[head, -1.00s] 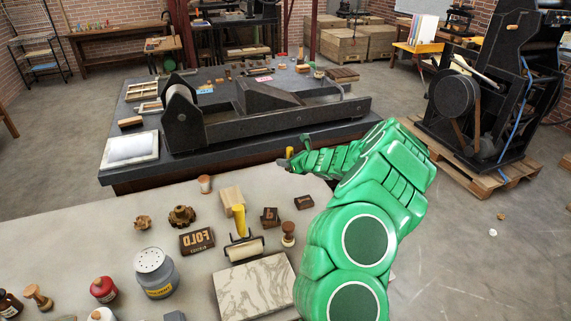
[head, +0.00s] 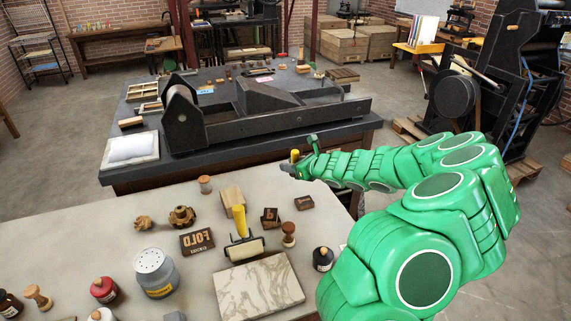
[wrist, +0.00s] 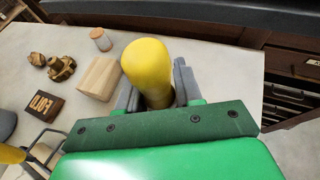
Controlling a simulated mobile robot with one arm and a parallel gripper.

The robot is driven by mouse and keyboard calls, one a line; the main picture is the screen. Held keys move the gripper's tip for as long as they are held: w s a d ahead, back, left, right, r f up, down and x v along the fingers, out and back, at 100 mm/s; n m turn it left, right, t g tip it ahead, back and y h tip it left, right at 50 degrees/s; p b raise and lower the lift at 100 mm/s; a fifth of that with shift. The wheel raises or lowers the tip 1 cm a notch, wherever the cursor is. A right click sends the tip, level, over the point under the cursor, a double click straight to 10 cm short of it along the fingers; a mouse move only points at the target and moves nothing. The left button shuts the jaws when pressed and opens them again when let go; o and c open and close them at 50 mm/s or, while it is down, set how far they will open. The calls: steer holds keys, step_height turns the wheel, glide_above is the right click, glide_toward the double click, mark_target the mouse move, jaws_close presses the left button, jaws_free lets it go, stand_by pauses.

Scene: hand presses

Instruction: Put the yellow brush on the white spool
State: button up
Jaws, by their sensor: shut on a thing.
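My gripper (head: 294,164) is shut on the yellow brush (head: 295,155) above the far right part of the pale table. In the wrist view the brush's rounded yellow handle (wrist: 148,68) stands up between the grey fingers (wrist: 155,92); its lower end is hidden. A small pale cylinder with a brown top, which seems to be the white spool (head: 205,184), stands upright near the table's far edge, left of my gripper. It also shows in the wrist view (wrist: 101,40), beyond the wooden block and left of the brush, apart from it.
A wooden block (head: 231,194), a yellow-handled roller (head: 243,245), a FOLD stamp (head: 197,241), brown gear-like pieces (head: 182,216), a marble slab (head: 258,287) and a dark bottle (head: 322,260) are on the table. A black press (head: 265,115) stands behind on another table.

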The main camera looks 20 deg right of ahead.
mark_target(200, 178)
steer(key=shift+s+a+r, duration=0.1)
steer(key=shift+s+a, duration=0.05)
steer(key=w+a+r+n+g+y, duration=0.1)
steer(key=w+a+r+n+y, duration=0.1)
steer(key=a, duration=1.1)
steer(key=w+a+r+n+g+y, duration=0.1)
steer(key=a+r, duration=0.3)
steer(key=a, duration=1)
steer(key=shift+w+a+n+g+y, duration=0.15)
steer(key=shift+w+n+g+y, duration=0.2)
steer(key=shift+n+g+y, duration=0.45)
steer(key=w+f, duration=0.1)
steer(key=w, duration=0.2)
steer(key=w+a+f, duration=0.1)
steer(key=w, duration=0.2)
steer(key=w+f, duration=0.2)
steer(key=shift+w+a, duration=0.15)
steer(key=shift+w, duration=0.25)
steer(key=w+f, duration=0.2)
steer(key=f, duration=0.1)
steer(key=shift+w+a, duration=0.15)
steer(key=shift+a, duration=0.05)
steer(key=shift+w+a+f, duration=0.15)
steer(key=shift+w+f, duration=0.85)
steer(key=shift+f, duration=0.15)
steer(key=shift+w, duration=0.1)
